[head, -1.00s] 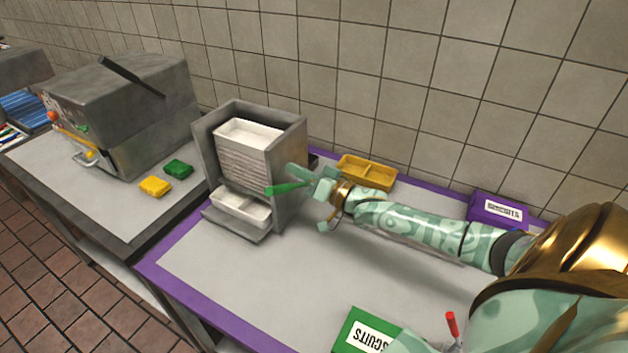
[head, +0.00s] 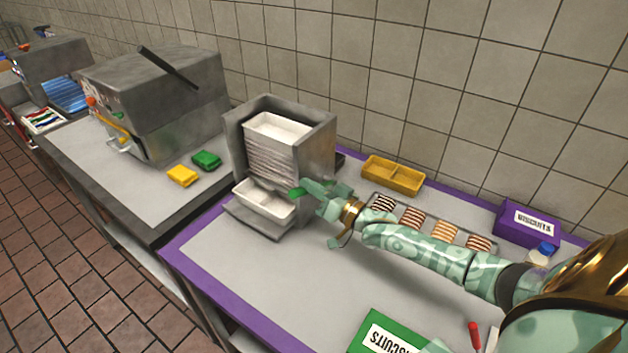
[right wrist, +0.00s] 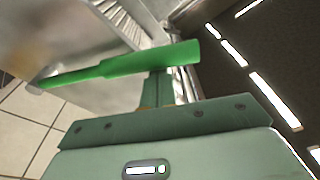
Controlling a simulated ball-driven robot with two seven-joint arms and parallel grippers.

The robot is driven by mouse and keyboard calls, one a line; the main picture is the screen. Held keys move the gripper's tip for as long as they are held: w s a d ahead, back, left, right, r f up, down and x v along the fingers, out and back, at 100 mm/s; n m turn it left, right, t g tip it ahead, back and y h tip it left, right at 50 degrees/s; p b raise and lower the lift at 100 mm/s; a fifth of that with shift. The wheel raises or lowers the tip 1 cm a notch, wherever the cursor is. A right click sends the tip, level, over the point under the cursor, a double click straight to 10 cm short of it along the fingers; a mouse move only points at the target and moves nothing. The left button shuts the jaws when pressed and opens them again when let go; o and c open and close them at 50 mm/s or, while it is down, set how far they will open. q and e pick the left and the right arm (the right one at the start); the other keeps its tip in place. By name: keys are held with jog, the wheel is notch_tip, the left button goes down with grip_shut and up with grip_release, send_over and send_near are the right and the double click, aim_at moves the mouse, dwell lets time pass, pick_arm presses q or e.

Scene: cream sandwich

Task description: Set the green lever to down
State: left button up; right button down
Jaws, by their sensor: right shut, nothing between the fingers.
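The green lever (head: 296,192) is on the right side of the grey tray dispenser (head: 318,150). In the head view only its short front end shows, and my right gripper hides the rest. In the right wrist view the lever (right wrist: 110,68) is a long bright green bar, nearly level in that picture, crossing just in front of the fingertips. My right gripper (head: 312,189) is shut and empty, close against the lever; whether it touches I cannot tell. It also shows in the right wrist view (right wrist: 158,88). My left gripper is not in view.
The dispenser holds stacked white trays, with one white tray (head: 262,203) at its bottom. Behind my right arm are a yellow tray (head: 393,174) and several striped biscuits (head: 411,216). A purple box (head: 527,222) and green box (head: 380,335) stand right.

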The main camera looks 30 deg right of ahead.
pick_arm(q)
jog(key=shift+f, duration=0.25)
pick_arm(e)
jog(key=shift+s+a+f, duration=0.1)
jog(key=shift+a+f, duration=0.2)
jog(key=shift+f, duration=0.25)
jog(key=shift+s+a+f, duration=0.1)
jog(key=shift+a+f, duration=0.2)
jog(key=shift+f, duration=0.2)
